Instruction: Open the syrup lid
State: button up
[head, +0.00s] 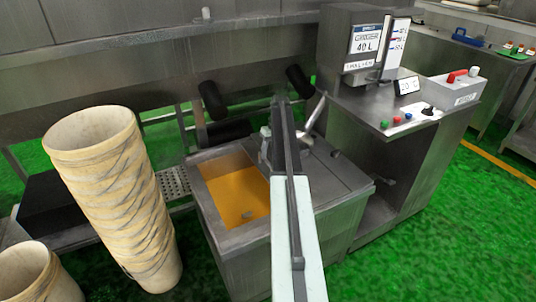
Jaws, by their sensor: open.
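The syrup tank (243,242) is a steel box in the middle of the head view. Its left part is uncovered and shows orange syrup (238,197) with a small grey object at the surface. A flat steel panel, which looks like the lid (340,181), covers the right part; a small dark fitting sits near its back edge. My arm reaches over the tank from the front and hides the border between opening and panel. My gripper (287,143) is at the tank's back edge, open, partly hidden by the arm. I cannot tell whether it touches anything.
A tall leaning stack of cream buckets (122,185) stands close left of the tank, with another bucket (38,278) at lower left. A steel machine with a control panel (405,116) stands right. Black rollers (213,101) are behind. Green floor is clear at front right.

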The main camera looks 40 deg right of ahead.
jog(key=r+p, duration=0.2)
jog(key=d+r+p, duration=0.1)
jog(key=r, duration=0.2)
jog(key=shift+s+p, duration=0.15)
jog(key=shift+p, duration=0.2)
